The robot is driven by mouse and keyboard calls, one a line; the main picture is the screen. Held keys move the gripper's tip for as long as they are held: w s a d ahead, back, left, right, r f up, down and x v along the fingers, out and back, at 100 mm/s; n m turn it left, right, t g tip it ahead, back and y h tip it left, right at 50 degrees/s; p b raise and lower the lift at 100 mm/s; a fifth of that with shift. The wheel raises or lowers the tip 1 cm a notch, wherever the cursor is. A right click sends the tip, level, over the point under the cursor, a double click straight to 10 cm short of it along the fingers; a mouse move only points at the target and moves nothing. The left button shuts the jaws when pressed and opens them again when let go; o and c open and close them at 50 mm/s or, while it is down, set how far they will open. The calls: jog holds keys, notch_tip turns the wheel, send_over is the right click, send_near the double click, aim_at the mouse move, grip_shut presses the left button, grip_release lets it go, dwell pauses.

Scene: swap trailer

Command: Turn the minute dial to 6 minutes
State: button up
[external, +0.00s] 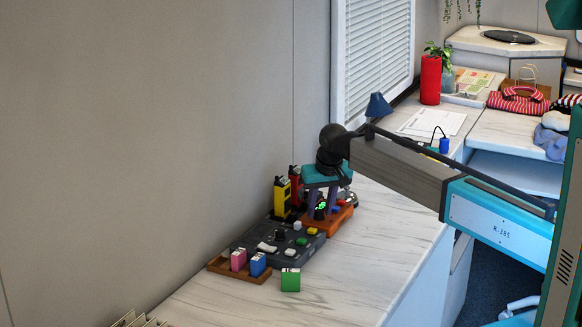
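An orange device (342,216) stands on the marble counter beside a grey control panel. A small green glow (321,206) and a dark round part show on it, between and just below my fingers. My gripper (321,208) points down over this device, its two purple fingers apart. I cannot tell whether they touch or hold a dial. The minute dial cannot be made out for certain, and no marks or numbers are readable.
The grey panel (255,251) carries a dark knob (280,234) and several buttons. Left of it are a brown tray (222,267) with pink and blue blocks, and a green block (290,280). Yellow (281,198) and red (295,183) items stand behind. The counter's front right is clear.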

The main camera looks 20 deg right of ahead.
jog(key=shift+o, duration=0.7)
jog(key=shift+r, duration=0.1)
jog(key=b+v, duration=0.2)
jog(key=v, duration=1.1)
jog(key=shift+s+r, duration=0.2)
jog(key=shift+r, duration=0.05)
